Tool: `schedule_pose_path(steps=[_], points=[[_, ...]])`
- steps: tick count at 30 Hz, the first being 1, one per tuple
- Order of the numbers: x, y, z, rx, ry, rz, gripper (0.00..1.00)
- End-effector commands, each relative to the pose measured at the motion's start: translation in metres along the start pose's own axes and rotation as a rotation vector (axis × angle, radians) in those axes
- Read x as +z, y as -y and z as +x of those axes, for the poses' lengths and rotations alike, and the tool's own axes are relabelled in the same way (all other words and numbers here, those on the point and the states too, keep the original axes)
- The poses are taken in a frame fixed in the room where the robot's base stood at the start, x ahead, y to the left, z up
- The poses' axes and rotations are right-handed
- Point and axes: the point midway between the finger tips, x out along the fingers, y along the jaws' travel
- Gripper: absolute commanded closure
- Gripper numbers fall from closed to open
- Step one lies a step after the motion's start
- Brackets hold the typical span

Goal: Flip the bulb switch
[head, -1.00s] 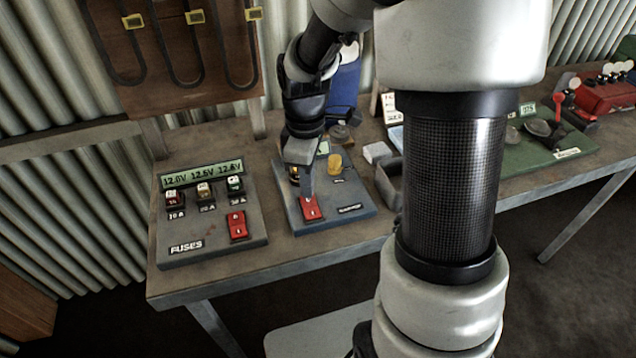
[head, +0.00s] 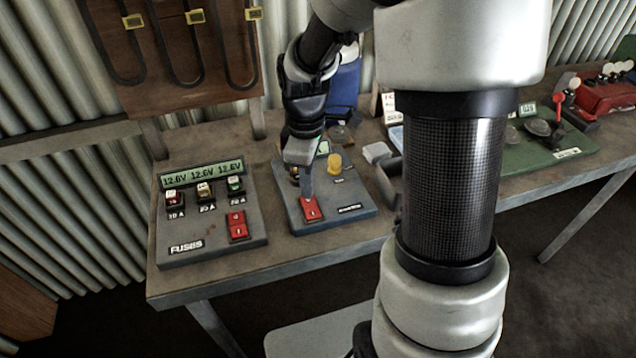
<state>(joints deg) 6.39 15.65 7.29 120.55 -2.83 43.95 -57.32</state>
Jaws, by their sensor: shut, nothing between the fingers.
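A blue-grey board (head: 352,215) lies on the workbench. It carries a red rocker switch (head: 311,210) at its front left, a yellow bulb-like piece (head: 335,163) behind and a small label too blurred to read. My gripper (head: 307,193) reaches down over this board with its fingers closed and empty. The fingertips are at the back edge of the red switch. I cannot tell whether they touch it. The gripper hides part of the board's back left, where a small display partly shows.
To the left is a grey FUSES board (head: 212,240) with a voltage display, several fuses and its own red switch (head: 237,226). A grey open box (head: 388,182) stands just right of the blue-grey board. A green board (head: 545,155) and red device (head: 605,95) are farther right.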

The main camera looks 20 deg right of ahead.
Motion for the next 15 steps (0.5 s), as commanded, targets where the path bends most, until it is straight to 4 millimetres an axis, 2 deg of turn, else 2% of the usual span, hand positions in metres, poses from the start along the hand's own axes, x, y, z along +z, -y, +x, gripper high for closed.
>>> schedule_pose_path(steps=[15], points=[[0.0001, 0.0001, 0.0086, 0.000, 0.000, 0.000, 1.00]])
